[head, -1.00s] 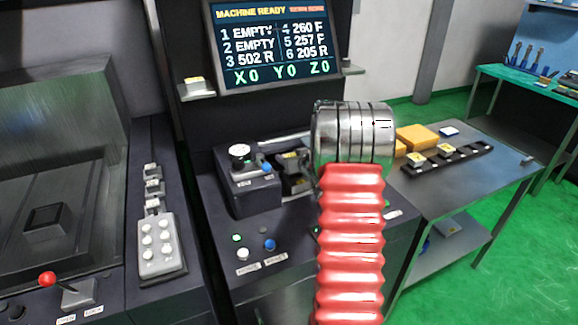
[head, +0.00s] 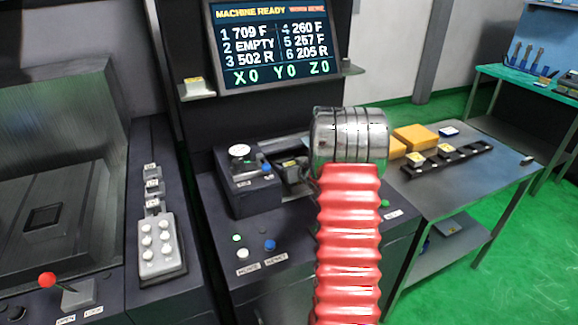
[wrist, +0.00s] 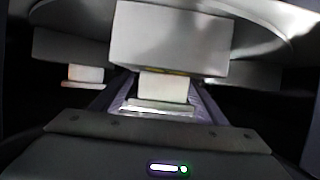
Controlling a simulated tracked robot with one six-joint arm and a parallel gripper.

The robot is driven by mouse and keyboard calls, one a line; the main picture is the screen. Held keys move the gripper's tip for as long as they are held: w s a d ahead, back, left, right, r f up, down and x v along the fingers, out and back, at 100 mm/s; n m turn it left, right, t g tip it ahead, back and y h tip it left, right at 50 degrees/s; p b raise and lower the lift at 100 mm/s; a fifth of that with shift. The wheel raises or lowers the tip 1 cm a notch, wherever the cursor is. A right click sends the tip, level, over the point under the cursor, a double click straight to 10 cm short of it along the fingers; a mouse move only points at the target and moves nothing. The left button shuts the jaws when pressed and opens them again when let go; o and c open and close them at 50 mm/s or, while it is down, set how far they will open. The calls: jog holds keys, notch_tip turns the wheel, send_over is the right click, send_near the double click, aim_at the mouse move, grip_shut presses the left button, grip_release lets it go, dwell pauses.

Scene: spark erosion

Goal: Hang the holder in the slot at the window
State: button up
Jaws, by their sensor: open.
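In the wrist view, a pale holder block (wrist: 163,87) sits between the two dark fingers of my gripper (wrist: 158,95). The fingers are apart, and I cannot tell whether either touches it. A larger grey block (wrist: 170,38) is just above and nearer, under a round grey disc (wrist: 275,22). In the head view, my red-sleeved arm and its silver wrist hide my gripper, the holder and most of the window area. The screen (head: 275,40) reads MACHINE READY, with 709 F at position 1 and EMPTY at position 2.
Another pale block (wrist: 85,74) shows under the disc at left. A control box (head: 248,180) stands left of my arm. A side table (head: 440,195) at right carries yellow blocks (head: 415,138) and a black rack (head: 448,158).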

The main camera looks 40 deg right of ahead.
jog(key=shift+s, duration=0.1)
jog(key=v, duration=1.2)
jog(key=shift+r, duration=0.1)
dwell(0.7)
jog(key=s+a+r+g+h, duration=0.1)
jog(key=s+a+r+g, duration=0.1)
jog(key=a+r, duration=0.55)
jog(key=s+a+r+g+h, duration=0.1)
jog(key=s+a+r, duration=0.2)
jog(key=a+r, duration=0.45)
jog(key=s+a+f+n+g+y, duration=0.1)
jog(key=s+a+g+y, duration=0.1)
jog(key=s+a, duration=0.7)
jog(key=s+a+f+n+g+y, duration=0.2)
jog(key=s+a, duration=0.8)
jog(key=a, duration=0.7)
jog(key=shift+s+a+f+y, duration=0.15)
jog(key=shift+a+f+y, duration=0.1)
jog(key=shift+y, duration=0.65)
